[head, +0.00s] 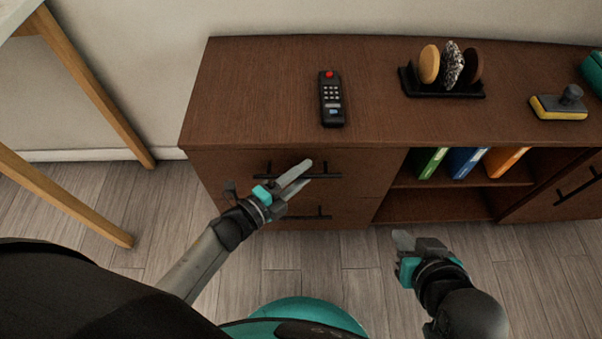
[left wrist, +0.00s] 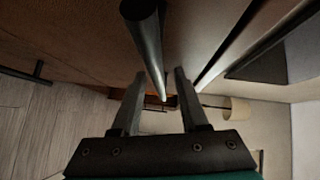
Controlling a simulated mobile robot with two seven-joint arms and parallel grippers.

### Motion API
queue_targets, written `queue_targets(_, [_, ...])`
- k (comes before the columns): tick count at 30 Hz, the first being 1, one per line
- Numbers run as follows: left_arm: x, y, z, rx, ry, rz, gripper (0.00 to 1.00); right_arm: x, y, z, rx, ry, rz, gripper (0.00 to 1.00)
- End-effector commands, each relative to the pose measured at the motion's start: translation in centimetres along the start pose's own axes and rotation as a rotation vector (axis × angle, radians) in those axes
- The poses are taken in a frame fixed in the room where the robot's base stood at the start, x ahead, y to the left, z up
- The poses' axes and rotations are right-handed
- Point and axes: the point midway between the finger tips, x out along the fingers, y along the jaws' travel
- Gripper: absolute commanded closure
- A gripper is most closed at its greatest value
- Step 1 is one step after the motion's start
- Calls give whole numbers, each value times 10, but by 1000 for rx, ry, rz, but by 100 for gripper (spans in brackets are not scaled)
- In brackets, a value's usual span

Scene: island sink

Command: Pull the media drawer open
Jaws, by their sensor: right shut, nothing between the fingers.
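The brown wooden media cabinet (head: 260,85) has an upper drawer (head: 220,165) and a lower drawer (head: 345,207) at its left end; both look shut. The upper drawer has a dark bar handle (head: 330,176), the lower one a similar handle (head: 320,217). My left gripper (head: 299,176) is in front of the upper handle and hides its middle. In the left wrist view, its two fingers (left wrist: 158,90) are apart, and a dark bar (left wrist: 146,35) runs toward the gap between them; I cannot see contact. My right gripper (head: 403,240) is shut and empty, in front of the cabinet.
On the cabinet top are a remote (head: 332,98), a black rack of round discs (head: 441,90) and a yellow-grey block (head: 559,107). Binders (head: 467,161) stand in the open shelf. A wooden-legged table (head: 95,90) is at left. The floor before the cabinet is clear.

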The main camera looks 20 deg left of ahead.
Motion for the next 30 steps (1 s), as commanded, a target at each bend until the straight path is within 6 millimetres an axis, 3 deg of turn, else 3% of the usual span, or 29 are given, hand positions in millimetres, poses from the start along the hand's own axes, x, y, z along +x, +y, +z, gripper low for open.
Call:
queue_targets(1, [0,0,0,0,0,0,61,0,0,0,0,-1,0,100])
queue_targets(12, [0,0,0,0,0,0,100,0,0,0,0,-1,1,100])
queue_targets(30, [0,0,0,0,0,0,100,0,0,0,0,-1,1,100])
